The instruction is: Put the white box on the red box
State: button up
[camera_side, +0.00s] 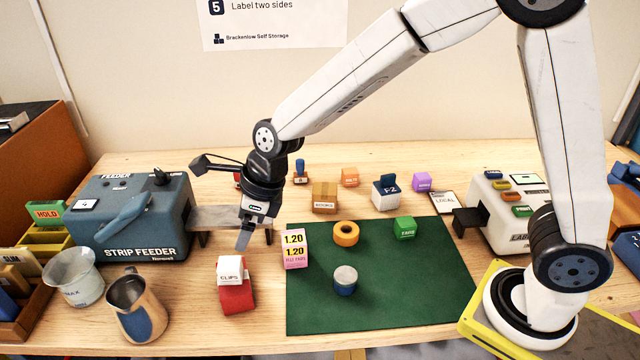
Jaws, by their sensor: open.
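The white box (230,270), marked "CLIPS", sits on top of the red box (236,298), which stands on the wooden table left of the green mat. The red box shows below the white one and a little to its right. My gripper (244,240) is open and empty, just above the white box in the picture and apart from it. One finger shows clearly; the other is mostly hidden.
A metal jug (138,308) and the strip feeder (140,215) are to the left. An orange ring (346,233) and a cylinder (345,281) are on the mat.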

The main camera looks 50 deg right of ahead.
jog(key=shift+s+d+r, duration=0.1)
jog(key=shift+r, duration=0.25)
dwell(0.5)
jog(key=s+d+f+n+h, duration=0.1)
jog(key=s+d+f+n, duration=0.1)
jog(key=s+d+n, duration=0.5)
jog(key=s+d+f+n+h, duration=0.2)
jog(key=s+d+n, duration=0.5)
jog(key=n, duration=1.3)
jog(key=d, duration=0.4)
jog(key=shift+f+g, duration=0.2)
jog(key=shift+g, duration=0.1)
